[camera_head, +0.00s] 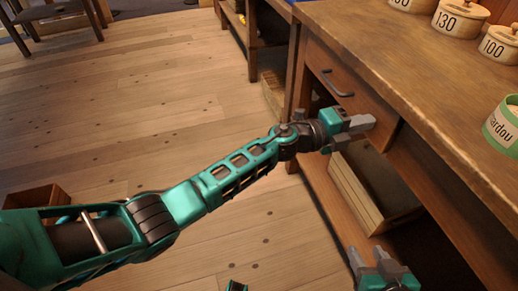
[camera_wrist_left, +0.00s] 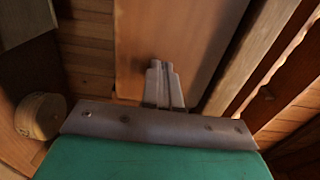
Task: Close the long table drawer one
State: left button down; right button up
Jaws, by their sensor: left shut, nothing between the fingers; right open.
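The long table (camera_head: 420,60) fills the right of the head view. Its drawer has a wooden front (camera_head: 362,100) with a dark bar handle (camera_head: 336,84). The front looks about flush with the table frame; a small gap cannot be ruled out. My left gripper (camera_head: 368,122) is shut and empty, at the lower right part of the drawer front, below the handle. In the left wrist view its fingers (camera_wrist_left: 163,82) are together against or close before a wooden panel (camera_wrist_left: 170,35); contact cannot be told. My right gripper (camera_head: 368,256) is open and empty at the bottom, near the lower shelf.
Lidded pots (camera_head: 456,18) and a green-white tin (camera_head: 503,125) stand on the tabletop. A wooden box (camera_head: 355,190) sits on the shelf below. A round wooden piece (camera_wrist_left: 40,115) shows in the left wrist view. The plank floor (camera_head: 130,120) at left is mostly clear.

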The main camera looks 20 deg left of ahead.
pick_arm(q)
jog(key=shift+w+d+r, duration=0.25)
jog(key=shift+w+d, duration=0.3)
jog(key=shift+d, duration=0.25)
pick_arm(e)
jog(key=shift+w+r, duration=0.25)
jog(key=shift+w, duration=0.1)
pick_arm(q)
jog(key=shift+r, duration=0.1)
pick_arm(e)
jog(key=shift+s, duration=0.1)
